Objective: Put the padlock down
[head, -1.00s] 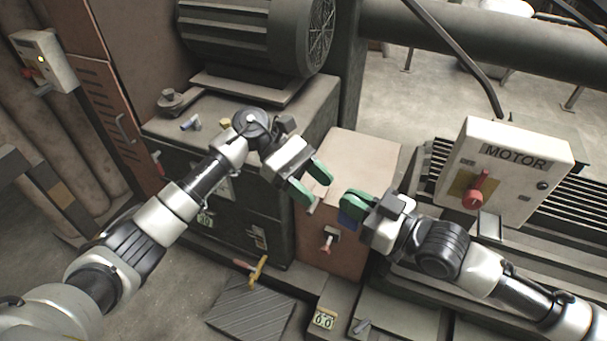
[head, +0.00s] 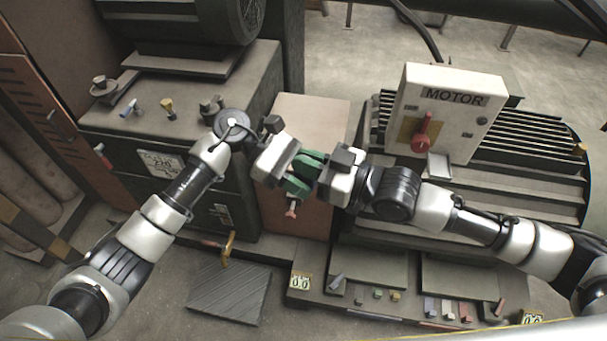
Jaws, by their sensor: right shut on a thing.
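My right gripper (head: 313,168) is shut on the padlock, in front of the brown box (head: 310,110). The padlock is hidden now among the green fingers; a blue part of it showed earlier. My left gripper (head: 303,174) comes in from the left, its green fingers apart on either side of the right gripper's fingertips. The fingers overlap in the picture, so I cannot tell whether the left ones touch the padlock. A small red piece (head: 291,209) hangs on the box's front, just below the grippers.
The white MOTOR box (head: 445,115) with a red handle stands to the right. Several small coloured locks and tags lie on the ledge (head: 400,310) at the lower right. Small parts (head: 167,106) stand on the dark cabinet top at the left. The ribbed floor mat (head: 228,292) is bare.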

